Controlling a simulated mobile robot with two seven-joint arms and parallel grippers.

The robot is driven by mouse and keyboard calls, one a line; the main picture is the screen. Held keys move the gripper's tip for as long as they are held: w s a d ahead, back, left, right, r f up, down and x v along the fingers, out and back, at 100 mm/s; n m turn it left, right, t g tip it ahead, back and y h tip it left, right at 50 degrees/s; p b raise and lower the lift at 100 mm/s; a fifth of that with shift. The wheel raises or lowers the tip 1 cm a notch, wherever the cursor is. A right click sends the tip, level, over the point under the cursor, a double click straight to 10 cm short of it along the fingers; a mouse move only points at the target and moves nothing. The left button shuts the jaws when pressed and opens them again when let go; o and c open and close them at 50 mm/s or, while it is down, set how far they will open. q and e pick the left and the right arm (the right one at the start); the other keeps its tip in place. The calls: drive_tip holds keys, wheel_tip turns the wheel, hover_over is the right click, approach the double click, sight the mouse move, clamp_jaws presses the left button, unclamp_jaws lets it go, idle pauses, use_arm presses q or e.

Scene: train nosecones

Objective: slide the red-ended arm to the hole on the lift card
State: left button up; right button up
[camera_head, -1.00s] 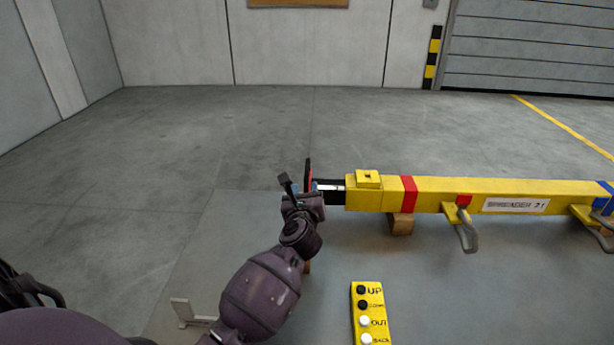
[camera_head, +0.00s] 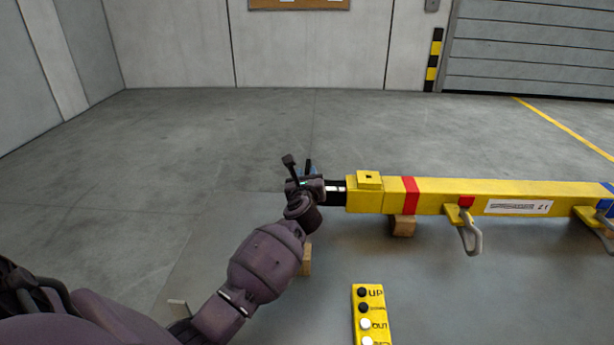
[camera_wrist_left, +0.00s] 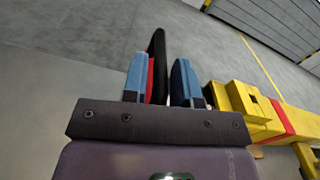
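The yellow spreader beam (camera_head: 500,190) lies across the right half of the head view. A short dark arm with a pale band (camera_head: 336,191) sticks out of its left end. My left gripper (camera_head: 300,168) is at that arm's outer end and hides it in the head view. In the left wrist view, the black and red end plate (camera_wrist_left: 157,66) stands between the blue-sided fingers, close to the left one. A gap shows beside the right finger, so the gripper (camera_wrist_left: 166,85) looks open. My right gripper is not in view. No lift card is readable.
A yellow control box (camera_head: 372,315) with UP and OUT buttons stands in front of the beam. Wooden blocks (camera_head: 403,226) and hooks (camera_head: 470,233) are under the beam. A cut-off board (camera_head: 300,4) hangs on the back wall. Floor behind and left is clear.

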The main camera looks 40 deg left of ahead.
use_arm(q)
clamp_jaws()
use_arm(e)
drive_tip(key=shift+s+f, duration=0.1)
drive_tip(key=shift+s, duration=0.15)
use_arm(q)
drive_tip(key=shift+s+a, duration=0.15)
drive_tip(key=shift+a, duration=0.05)
drive_tip(key=s+a+p, duration=0.6)
drive_tip(key=s+a, duration=0.2)
drive_tip(key=a, duration=0.5)
drive_tip(key=shift+a, duration=0.2)
use_arm(e)
wheel_tip(320, 180, up, 8)
drive_tip(key=w, duration=0.1)
drive_tip(key=shift+w+t, duration=0.3)
drive_tip(key=shift+w, duration=0.05)
drive_tip(key=shift+f, duration=0.1)
